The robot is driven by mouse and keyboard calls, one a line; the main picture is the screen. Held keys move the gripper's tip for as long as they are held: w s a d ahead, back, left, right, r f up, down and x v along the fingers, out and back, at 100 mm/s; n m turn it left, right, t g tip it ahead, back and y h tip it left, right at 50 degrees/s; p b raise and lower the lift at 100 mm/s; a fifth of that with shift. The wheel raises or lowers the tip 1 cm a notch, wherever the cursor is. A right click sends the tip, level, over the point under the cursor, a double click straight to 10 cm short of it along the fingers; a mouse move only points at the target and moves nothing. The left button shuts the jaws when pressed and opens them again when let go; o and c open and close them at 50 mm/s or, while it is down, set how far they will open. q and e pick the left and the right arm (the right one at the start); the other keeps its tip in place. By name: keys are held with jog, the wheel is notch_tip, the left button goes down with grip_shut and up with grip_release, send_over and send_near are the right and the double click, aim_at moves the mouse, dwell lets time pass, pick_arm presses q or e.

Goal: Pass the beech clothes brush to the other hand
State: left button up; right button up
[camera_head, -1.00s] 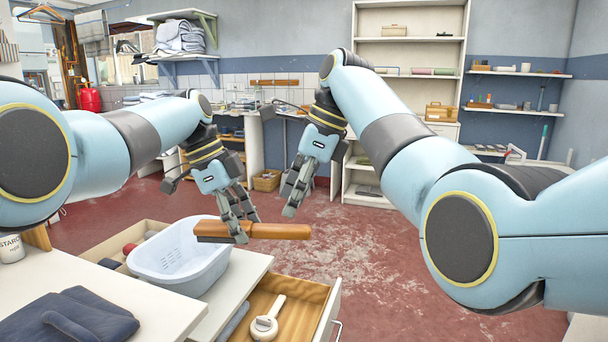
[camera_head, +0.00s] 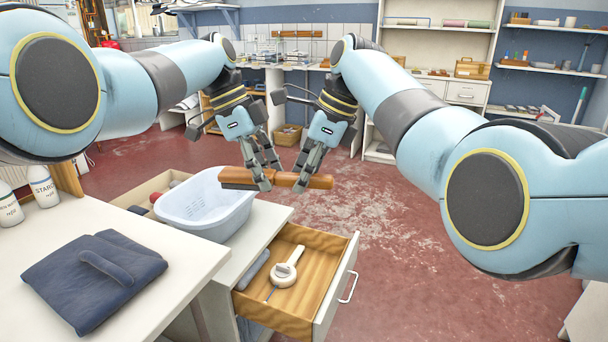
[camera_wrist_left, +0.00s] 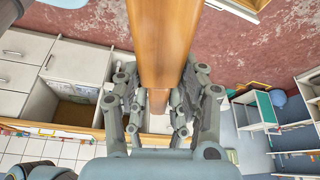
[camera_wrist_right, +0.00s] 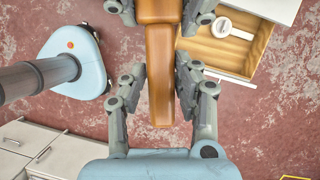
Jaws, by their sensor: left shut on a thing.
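The beech clothes brush (camera_head: 320,182) is held level in the air beyond the blue basin. My left gripper (camera_head: 266,182) is shut on it near its middle. In the left wrist view the brush (camera_wrist_left: 165,45) runs between the left fingers (camera_wrist_left: 158,100). My right gripper (camera_head: 299,184) is at the brush's right part, with a finger on either side. In the right wrist view the brush end (camera_wrist_right: 160,95) lies between the right fingers (camera_wrist_right: 157,100), with gaps showing at both sides, so this gripper is open. The left fingers also show at that view's top edge.
The blue basin (camera_head: 190,218) stands just left of and below the brush. An open drawer (camera_head: 325,262) with a white round-headed tool (camera_head: 285,270) is below. A folded dark cloth (camera_head: 100,270) lies on the white table (camera_head: 190,265). Floor to the right is clear.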

grip_shut()
pick_arm(q)
jog(key=o, duration=1.2)
